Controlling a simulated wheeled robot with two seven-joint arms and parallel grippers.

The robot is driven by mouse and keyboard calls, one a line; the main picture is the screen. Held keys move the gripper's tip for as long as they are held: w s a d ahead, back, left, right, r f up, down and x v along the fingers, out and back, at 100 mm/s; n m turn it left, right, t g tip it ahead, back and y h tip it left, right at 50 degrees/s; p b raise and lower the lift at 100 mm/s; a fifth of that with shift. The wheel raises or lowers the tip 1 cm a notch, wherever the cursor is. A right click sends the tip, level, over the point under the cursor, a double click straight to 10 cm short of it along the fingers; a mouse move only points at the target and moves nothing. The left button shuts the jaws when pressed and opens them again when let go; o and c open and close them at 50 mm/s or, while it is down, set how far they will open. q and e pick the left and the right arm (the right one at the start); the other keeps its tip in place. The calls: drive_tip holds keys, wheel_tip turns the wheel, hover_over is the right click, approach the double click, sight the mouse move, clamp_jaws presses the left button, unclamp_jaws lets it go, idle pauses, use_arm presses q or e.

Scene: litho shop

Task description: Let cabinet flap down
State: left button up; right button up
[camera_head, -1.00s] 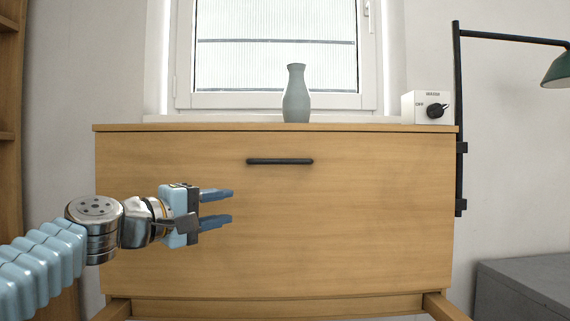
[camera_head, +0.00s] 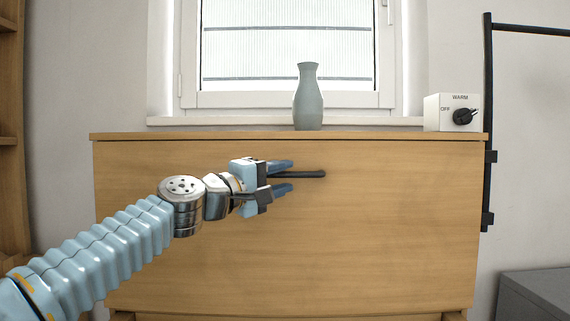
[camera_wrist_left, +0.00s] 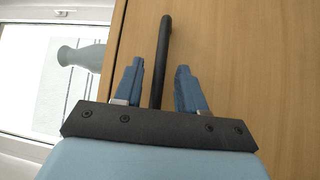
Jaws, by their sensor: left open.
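The wooden cabinet's front flap (camera_head: 390,230) is upright and closed. It has a black bar handle (camera_head: 308,174) near its top edge. My left gripper (camera_head: 283,176) is open at the left part of the handle, one finger above it and one below in the head view. In the left wrist view, the handle (camera_wrist_left: 164,50) runs between the two open fingers (camera_wrist_left: 158,88), with a gap showing on both sides. Whether the fingers reach around the bar in depth is hard to tell. My right gripper is in neither view.
A grey vase (camera_head: 308,98) stands on the cabinet top, with a white switch box (camera_head: 452,112) to its right. A grey box (camera_head: 535,293) is at lower right. The space before the flap's right half looks clear.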

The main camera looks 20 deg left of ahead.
use_arm(q)
drive_tip(key=shift+w+d+r, duration=0.1)
drive_tip(key=shift+w+d, duration=0.25)
drive_tip(key=shift+w, duration=0.25)
clamp_jaws()
